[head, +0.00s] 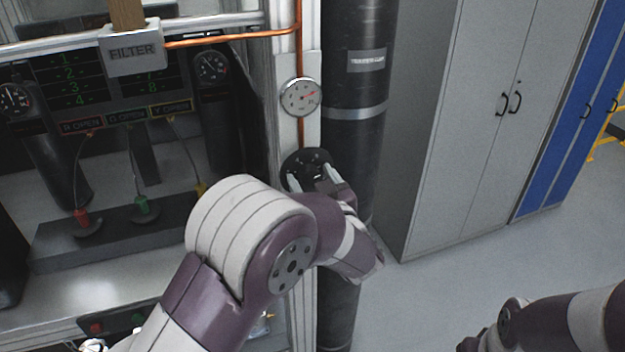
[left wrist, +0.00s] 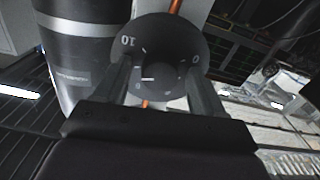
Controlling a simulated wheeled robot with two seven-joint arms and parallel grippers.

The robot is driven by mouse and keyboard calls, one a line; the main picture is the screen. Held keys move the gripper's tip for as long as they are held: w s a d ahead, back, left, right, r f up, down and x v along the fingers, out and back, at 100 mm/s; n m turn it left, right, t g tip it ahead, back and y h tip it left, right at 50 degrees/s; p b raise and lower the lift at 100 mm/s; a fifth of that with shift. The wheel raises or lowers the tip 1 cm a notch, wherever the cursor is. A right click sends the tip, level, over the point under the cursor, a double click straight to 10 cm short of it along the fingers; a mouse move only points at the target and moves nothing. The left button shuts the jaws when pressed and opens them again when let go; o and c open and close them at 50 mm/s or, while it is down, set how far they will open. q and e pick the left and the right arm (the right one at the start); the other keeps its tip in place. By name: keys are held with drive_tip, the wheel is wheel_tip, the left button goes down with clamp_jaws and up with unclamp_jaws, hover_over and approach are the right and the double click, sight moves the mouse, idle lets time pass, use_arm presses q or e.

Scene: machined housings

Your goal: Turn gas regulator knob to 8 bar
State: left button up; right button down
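The gas regulator knob (head: 305,160) is a black round dial on the panel's right post, partly hidden by my left gripper in the head view. In the left wrist view the knob (left wrist: 160,40) shows upside-down "10" and "0" marks and a white line. My left gripper (head: 312,176) is at the knob, its fingers apart. In the left wrist view the fingers of the left gripper (left wrist: 160,75) stand on either side of the knob's centre; I cannot tell whether they touch it. My right gripper is out of view.
A black gas cylinder (head: 355,90) stands just right of the knob. A copper pipe (head: 230,36) runs along the top and down to the gauge. Grey cabinets (head: 460,120) stand further right, with clear floor (head: 440,280) before them.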

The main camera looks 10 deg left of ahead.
use_arm(q)
drive_tip(key=shift+s+d+b, duration=0.25)
drive_tip(key=shift+s+b, duration=0.05)
drive_tip(key=b+v, duration=0.4)
drive_tip(key=v, duration=0.8)
